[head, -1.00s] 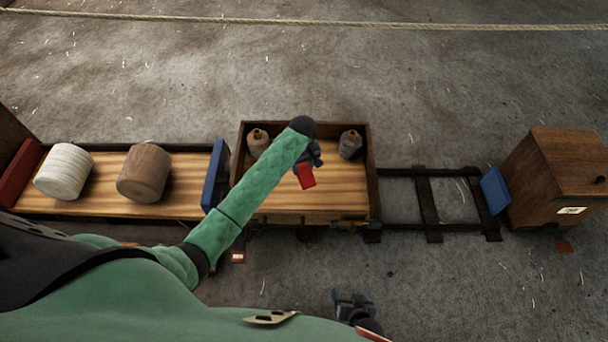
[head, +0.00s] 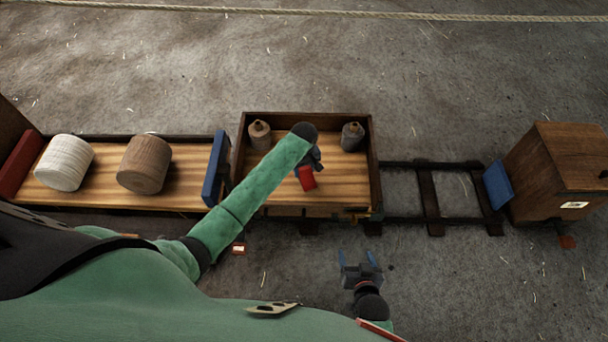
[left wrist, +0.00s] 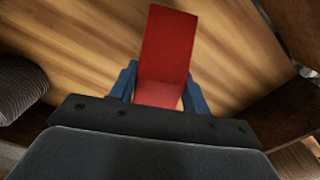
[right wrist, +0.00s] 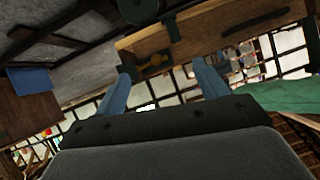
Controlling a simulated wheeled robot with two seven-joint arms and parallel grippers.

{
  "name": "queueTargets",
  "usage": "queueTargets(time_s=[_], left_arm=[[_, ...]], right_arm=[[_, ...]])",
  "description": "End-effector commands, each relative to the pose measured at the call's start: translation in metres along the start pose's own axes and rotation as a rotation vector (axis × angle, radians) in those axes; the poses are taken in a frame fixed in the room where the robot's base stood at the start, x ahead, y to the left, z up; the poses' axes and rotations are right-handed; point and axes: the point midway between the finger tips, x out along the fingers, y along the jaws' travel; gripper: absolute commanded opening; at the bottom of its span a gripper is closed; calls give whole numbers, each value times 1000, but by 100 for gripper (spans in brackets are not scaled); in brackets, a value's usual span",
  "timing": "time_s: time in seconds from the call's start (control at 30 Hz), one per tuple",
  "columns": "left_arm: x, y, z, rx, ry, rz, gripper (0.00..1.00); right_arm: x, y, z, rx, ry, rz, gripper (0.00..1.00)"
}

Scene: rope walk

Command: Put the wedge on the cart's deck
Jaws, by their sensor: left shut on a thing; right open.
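The red wedge (head: 306,178) is held by my left gripper (head: 310,168) over the wooden deck of the cart (head: 275,197). In the left wrist view the red wedge (left wrist: 168,50) sits between the blue fingers of the left gripper (left wrist: 162,92), with the deck's planks behind it. I cannot tell whether the wedge touches the deck. My right gripper (head: 359,262) is open and empty over the floor in front of the cart. Its blue fingers also show apart in the right wrist view (right wrist: 160,92).
Two grey-brown bottle-like objects (head: 260,134) (head: 352,136) stand at the deck's back corners. A second wagon to the left carries a white roll (head: 65,162) and a brown roll (head: 144,164). Rails (head: 430,198) lead right to a wooden box with a blue plate (head: 498,184).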

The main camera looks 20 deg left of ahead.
Motion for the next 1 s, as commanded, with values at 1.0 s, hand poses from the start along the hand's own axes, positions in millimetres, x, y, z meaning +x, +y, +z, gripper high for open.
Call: queueTargets(time_s=[1.0], left_arm=[[37, 0, 0, 0, 0, 0, 20]], right_arm=[[-2, -7, -89, -29, 260, -11, 73]])
